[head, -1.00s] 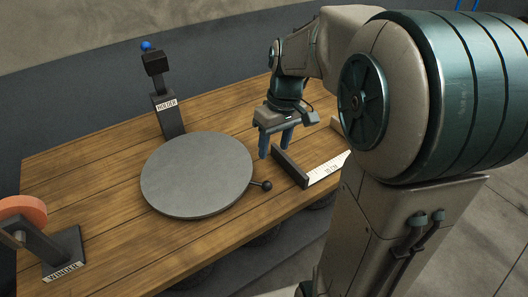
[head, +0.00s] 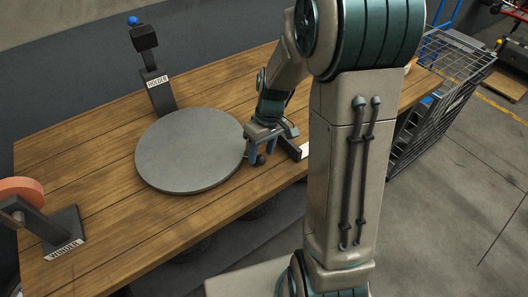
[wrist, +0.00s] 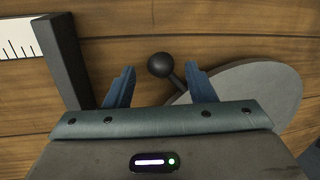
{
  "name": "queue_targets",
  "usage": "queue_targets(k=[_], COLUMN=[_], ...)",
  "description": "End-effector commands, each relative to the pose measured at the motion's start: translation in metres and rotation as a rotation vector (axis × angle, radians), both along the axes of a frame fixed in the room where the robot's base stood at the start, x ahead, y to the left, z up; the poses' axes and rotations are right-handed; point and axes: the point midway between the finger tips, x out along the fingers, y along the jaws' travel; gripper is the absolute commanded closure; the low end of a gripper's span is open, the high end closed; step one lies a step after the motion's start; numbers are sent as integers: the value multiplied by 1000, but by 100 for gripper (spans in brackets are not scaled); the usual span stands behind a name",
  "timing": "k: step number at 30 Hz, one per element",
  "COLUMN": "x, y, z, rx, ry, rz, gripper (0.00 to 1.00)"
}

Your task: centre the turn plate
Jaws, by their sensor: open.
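The turn plate (head: 190,150) is a flat grey disc on the wooden table in the head view; its edge also shows at the right of the wrist view (wrist: 245,92). A dark knob (wrist: 160,64) on a short stem sticks out from its rim. My gripper (head: 258,155) is low beside the plate's right edge, around the knob's place. In the wrist view my gripper (wrist: 157,87) is open and empty, with the knob showing between its two blue fingers, nearer the right one. I cannot tell whether either finger touches the knob.
A dark upright block (wrist: 66,60) with a white scale (wrist: 18,40) stands close left of the fingers in the wrist view. A post labelled HOLDER (head: 158,90) stands behind the plate. A WINDER (head: 65,230) with an orange wheel (head: 20,190) stands at left. A wire cage (head: 435,110) is at right.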

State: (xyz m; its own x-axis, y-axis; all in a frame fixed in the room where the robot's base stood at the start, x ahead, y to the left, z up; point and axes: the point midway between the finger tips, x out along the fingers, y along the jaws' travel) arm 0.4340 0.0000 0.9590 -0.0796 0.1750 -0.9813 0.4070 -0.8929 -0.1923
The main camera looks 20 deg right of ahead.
Motion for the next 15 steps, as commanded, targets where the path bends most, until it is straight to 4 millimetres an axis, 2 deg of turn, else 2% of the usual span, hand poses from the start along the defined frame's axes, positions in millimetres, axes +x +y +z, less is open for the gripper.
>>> queue_targets(k=[6,14,15], x=[-2,-2,-1], y=[3,3,3], z=[-14,-15,-15], rx=[0,-1,-1], ry=[1,-1,-1], rz=[1,1,1], gripper=[50,50,61])
